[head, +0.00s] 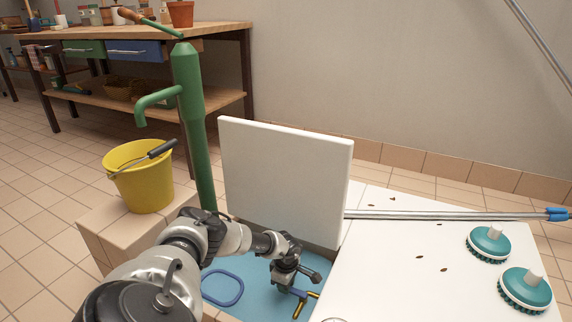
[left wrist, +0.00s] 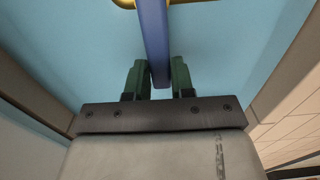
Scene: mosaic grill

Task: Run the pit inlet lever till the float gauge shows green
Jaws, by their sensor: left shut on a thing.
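My left gripper (head: 283,288) reaches down into the pit (head: 225,262), which has a light blue inside. In the left wrist view its dark green fingertips (left wrist: 160,75) are shut on a blue bar (left wrist: 152,30), seemingly the inlet lever, with a yellow part at the bar's far end. In the head view the blue bar and yellow parts (head: 308,302) show just beyond the gripper. A dark blue loop (head: 222,288) lies in the pit, left of the gripper. I cannot make out a float gauge or any green reading. My right gripper is not in view.
A white panel (head: 285,180) stands upright behind the pit. A green pump (head: 192,110) and a yellow bucket (head: 145,185) stand to the left. A white surface (head: 400,290) on the right holds two teal brushes (head: 489,243) and a long metal pole (head: 440,215).

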